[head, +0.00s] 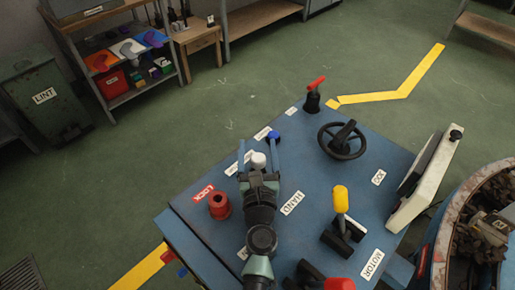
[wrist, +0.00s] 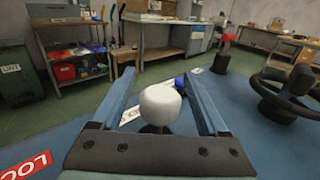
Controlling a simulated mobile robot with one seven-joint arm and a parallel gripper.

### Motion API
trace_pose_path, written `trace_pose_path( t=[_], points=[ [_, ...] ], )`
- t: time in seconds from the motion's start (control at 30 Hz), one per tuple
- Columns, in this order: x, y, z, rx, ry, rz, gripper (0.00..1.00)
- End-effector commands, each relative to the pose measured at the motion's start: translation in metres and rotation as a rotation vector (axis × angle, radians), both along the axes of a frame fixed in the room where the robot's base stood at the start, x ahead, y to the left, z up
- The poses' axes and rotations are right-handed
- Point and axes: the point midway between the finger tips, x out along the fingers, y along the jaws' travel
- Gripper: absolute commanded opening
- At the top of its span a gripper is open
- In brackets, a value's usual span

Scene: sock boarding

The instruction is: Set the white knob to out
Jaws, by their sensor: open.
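The white knob (wrist: 160,104) stands on a dark stem on the blue panel top, between the two blue fingers of my gripper (wrist: 160,92) in the wrist view. The fingers are open, with a gap on both sides of the knob. In the head view the white knob (head: 258,160) shows just ahead of my gripper's palm, between the fingers (head: 258,148). White labels lie by the knob, but their words are partly covered and I cannot read them. Which setting the knob is at cannot be told.
A blue knob (head: 273,136) stands just beyond the fingers. A red LOCK knob (head: 219,206) is at left, a black handwheel (head: 342,140) at right, a yellow-handled lever (head: 340,200) at lower right. A red-handled lever (head: 314,96) stands at the far corner.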

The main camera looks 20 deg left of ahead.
Motion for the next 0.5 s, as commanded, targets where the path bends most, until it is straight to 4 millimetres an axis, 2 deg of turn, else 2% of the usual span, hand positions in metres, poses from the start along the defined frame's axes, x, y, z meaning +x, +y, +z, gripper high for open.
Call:
trace_pose_path(
  t=[0.07,0.5],
  points=[
    [-0.0002,-0.0001,0.0,0.0,0.0,0.0,0.77],
    [-0.0003,-0.0003,0.0,0.0,0.0,0.0,0.0]
  ],
)
